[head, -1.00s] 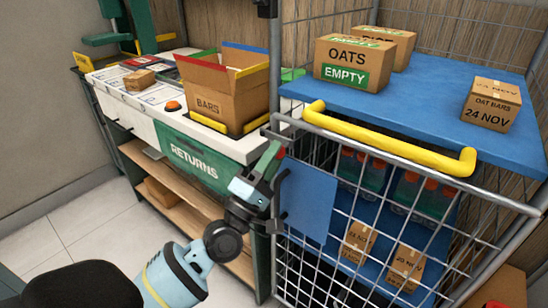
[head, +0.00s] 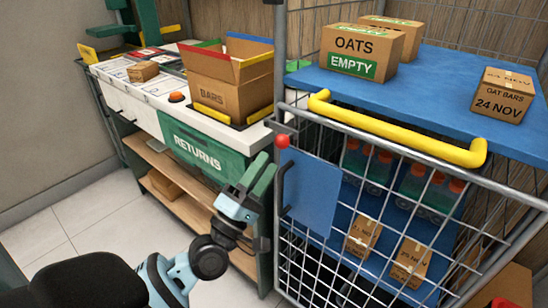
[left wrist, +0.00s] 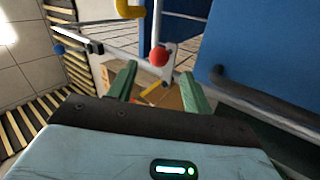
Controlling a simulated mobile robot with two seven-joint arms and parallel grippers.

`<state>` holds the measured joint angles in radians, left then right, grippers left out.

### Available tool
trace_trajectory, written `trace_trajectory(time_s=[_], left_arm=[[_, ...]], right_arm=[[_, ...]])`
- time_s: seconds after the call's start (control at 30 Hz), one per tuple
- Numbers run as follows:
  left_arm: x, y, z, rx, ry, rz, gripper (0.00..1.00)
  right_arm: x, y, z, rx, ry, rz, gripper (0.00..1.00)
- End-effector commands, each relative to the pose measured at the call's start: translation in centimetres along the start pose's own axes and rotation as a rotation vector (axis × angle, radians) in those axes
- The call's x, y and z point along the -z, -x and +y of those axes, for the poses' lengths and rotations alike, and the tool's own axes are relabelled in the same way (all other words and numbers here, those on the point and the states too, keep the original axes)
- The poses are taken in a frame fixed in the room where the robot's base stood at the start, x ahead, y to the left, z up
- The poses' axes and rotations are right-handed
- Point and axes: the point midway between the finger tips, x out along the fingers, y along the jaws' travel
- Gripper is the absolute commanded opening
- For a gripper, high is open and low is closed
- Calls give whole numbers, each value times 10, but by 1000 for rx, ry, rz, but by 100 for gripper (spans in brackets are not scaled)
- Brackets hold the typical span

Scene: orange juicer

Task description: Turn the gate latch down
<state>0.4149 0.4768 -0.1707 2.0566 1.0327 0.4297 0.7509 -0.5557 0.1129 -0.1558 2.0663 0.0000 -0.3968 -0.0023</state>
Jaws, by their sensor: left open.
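The gate latch shows as a red ball knob (head: 283,141) at the upper left corner of the wire cage gate (head: 330,262), just above a blue panel. In the left wrist view the red knob (left wrist: 159,56) sits on a pale metal plate, beyond and between my fingertips. My left gripper (head: 262,172) is open and empty, left of and slightly below the knob, apart from it. Its green fingers (left wrist: 157,85) point toward the gate. The lever's exact angle cannot be told. My right gripper is not in view.
A black handle (head: 287,186) stands on the gate close to my gripper. A yellow bar (head: 395,132) crosses the cage front. The returns bench (head: 150,110) with an open bars box (head: 222,85) is at left.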

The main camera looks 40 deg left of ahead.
Motion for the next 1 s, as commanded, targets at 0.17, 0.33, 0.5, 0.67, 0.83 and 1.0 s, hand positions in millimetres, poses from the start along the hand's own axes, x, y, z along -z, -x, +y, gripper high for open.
trace_trajectory(time_s=[0.17,0.33,0.5,0.67,0.83,1.0], left_arm=[[0,20,-1,2,0,0,50],[0,24,0,-1,0,0,50],[0,24,0,-1,0,0,50],[0,24,0,-1,0,0,50],[-1,25,-1,3,-3,-2,50],[-20,55,-26,102,-102,-60,50]], right_arm=[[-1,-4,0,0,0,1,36],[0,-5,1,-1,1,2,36],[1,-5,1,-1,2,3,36],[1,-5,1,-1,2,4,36],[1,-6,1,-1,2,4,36],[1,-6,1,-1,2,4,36]])
